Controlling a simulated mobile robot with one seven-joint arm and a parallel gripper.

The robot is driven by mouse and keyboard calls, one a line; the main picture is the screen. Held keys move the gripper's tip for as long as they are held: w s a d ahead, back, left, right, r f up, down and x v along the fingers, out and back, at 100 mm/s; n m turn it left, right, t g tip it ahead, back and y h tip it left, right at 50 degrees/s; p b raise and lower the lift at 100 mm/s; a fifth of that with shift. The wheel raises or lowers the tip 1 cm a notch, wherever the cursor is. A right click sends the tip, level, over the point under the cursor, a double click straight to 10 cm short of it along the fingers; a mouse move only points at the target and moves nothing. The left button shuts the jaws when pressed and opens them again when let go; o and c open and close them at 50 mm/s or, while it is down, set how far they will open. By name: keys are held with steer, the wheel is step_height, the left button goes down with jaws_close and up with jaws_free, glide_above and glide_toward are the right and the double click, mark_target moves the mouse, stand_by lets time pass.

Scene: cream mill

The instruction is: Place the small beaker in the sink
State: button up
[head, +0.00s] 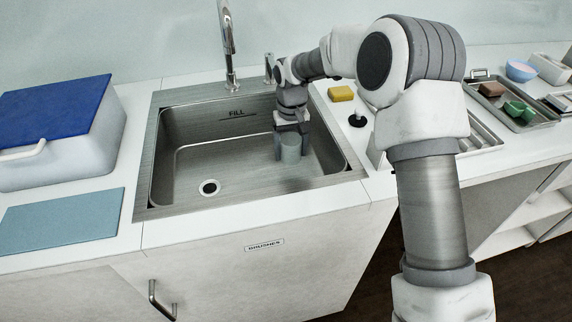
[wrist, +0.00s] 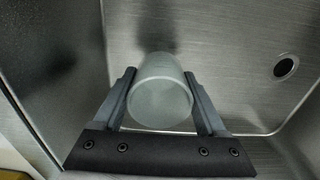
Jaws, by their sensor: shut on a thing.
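The small beaker (head: 291,151) is a pale, translucent grey-green cup inside the right part of the steel sink (head: 177,186). It also shows in the wrist view (wrist: 160,92), between the two fingers. My gripper (head: 291,138) reaches down into the sink from above and is shut on the beaker; the fingers (wrist: 160,98) lie on both its sides. The beaker looks upright in the head view. I cannot tell whether its base touches the sink floor. The sink's drain (wrist: 286,67) is apart from the beaker, and it also shows in the head view (head: 209,187).
A chrome faucet (head: 229,50) stands behind the sink. A yellow sponge (head: 341,93) and a black stopper (head: 357,120) lie right of it. A blue-lidded box (head: 50,115) and a blue mat (head: 62,215) are at left. The sink's left side is clear.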

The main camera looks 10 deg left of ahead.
mark_target(290, 171)
steer(key=shift+f+b, duration=0.4)
steer(key=shift+f, duration=1.95)
steer(key=shift+f, duration=0.15)
steer(key=o, duration=1.3)
